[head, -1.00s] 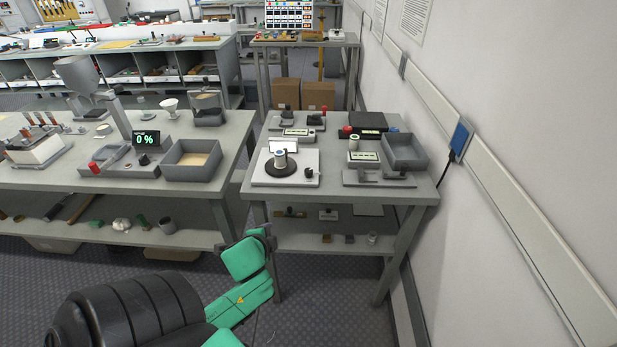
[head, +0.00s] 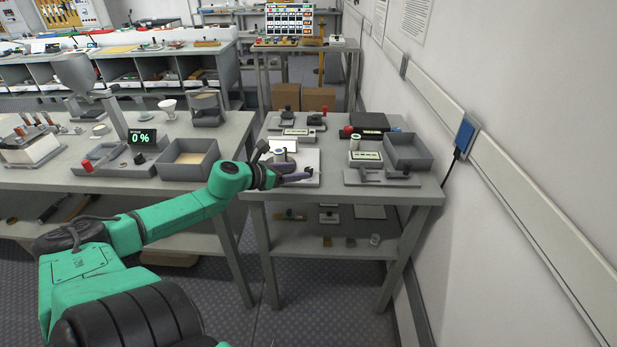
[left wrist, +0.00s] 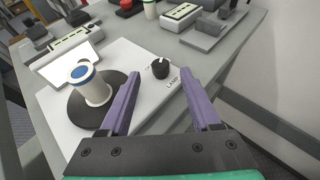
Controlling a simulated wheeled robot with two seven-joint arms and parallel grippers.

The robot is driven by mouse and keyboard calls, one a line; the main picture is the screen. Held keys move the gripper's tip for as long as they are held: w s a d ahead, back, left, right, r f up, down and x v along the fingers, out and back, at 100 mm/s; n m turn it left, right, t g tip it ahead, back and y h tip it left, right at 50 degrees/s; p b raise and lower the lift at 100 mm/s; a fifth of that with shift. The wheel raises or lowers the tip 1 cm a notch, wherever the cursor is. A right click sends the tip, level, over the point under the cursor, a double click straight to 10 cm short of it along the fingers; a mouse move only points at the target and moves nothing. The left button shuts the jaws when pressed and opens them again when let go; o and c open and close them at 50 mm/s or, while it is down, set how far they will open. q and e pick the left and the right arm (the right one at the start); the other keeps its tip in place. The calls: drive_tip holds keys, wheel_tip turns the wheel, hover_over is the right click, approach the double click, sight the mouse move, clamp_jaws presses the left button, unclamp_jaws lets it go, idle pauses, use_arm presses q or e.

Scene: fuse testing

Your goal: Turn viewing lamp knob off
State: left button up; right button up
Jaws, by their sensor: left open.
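The viewing lamp is a white base plate (left wrist: 122,58) with a round black disc (left wrist: 75,106) on it. The black lamp knob (left wrist: 161,68) with a white mark sits near the plate's right edge, next to printed lettering. My left gripper (left wrist: 168,92) is open, its two purple fingers spread, with the knob ahead of and between the fingertips, apart from them. In the head view the left gripper (head: 297,176) hides part of the plate (head: 309,158). My right gripper is not in view.
The lamp stands on a grey table (head: 340,198) beside a wall. A grey bin (head: 407,151) and a labelled meter (head: 365,156) stand to its right. A larger workbench (head: 110,182) with a 0 % display (head: 143,137) is to the left, across a gap.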

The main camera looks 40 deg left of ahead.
sight(308, 169)
use_arm(q)
drive_tip(key=b+x, duration=0.2)
drive_tip(key=x, duration=0.1)
drive_tip(key=shift+f, duration=0.2)
drive_tip(key=shift+w+r, duration=0.15)
drive_tip(key=shift+w, duration=0.2)
drive_tip(key=shift+x, duration=1.1)
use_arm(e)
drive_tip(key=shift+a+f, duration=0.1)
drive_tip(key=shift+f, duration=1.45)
use_arm(q)
drive_tip(key=shift+d, duration=0.1)
clamp_jaws()
